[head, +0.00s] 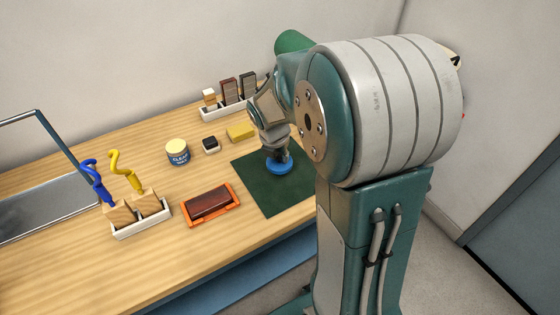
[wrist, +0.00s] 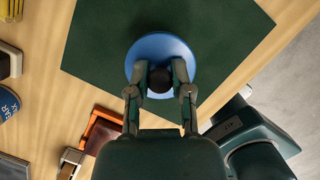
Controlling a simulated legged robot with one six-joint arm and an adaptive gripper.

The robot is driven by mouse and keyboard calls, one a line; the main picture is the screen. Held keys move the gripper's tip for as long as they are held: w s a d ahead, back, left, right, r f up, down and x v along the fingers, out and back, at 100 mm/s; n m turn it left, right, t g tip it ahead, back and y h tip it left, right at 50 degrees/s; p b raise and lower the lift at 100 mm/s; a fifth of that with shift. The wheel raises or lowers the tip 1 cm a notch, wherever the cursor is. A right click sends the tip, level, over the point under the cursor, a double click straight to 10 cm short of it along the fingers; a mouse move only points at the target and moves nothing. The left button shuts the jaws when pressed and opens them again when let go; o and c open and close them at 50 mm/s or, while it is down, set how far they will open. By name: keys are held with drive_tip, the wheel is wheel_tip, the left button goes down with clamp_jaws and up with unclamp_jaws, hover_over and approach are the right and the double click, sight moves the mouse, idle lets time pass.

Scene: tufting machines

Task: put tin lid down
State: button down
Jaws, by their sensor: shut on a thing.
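The tin lid is a blue disc with a dark knob. It shows in the head view (head: 280,168) over the dark green mat (head: 258,192), and in the wrist view (wrist: 160,45). My gripper (head: 277,153) is above the lid, with both fingers (wrist: 160,82) closed on its knob from either side. The lid looks about level, at or very close to the mat; I cannot tell whether it touches. The tin (head: 178,154), blue-labelled with a cream top, stands uncovered on the bench to the left.
An orange tray (head: 226,214) with a brown block lies left of the mat. A dark-topped block (head: 211,145) and a yellow block (head: 241,132) are behind. White racks stand at the back (head: 222,112) and front left (head: 140,229). Much of the mat is bare.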

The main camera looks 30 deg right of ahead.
sight(281, 163)
drive_tip(key=shift+w+a+f, duration=0.15)
drive_tip(key=shift+w+f, duration=0.15)
drive_tip(key=shift+f, duration=0.2)
drive_tip(key=x, duration=0.3)
drive_tip(key=shift+s+d+f, duration=0.15)
drive_tip(key=shift+s+d, duration=0.05)
drive_tip(key=shift+d, duration=0.25)
drive_tip(key=c, duration=0.5)
unclamp_jaws()
drive_tip(key=shift+a+f, duration=0.1)
drive_tip(key=shift+a, duration=0.35)
drive_tip(key=shift+c, duration=0.2)
drive_tip(key=shift+d, duration=0.2)
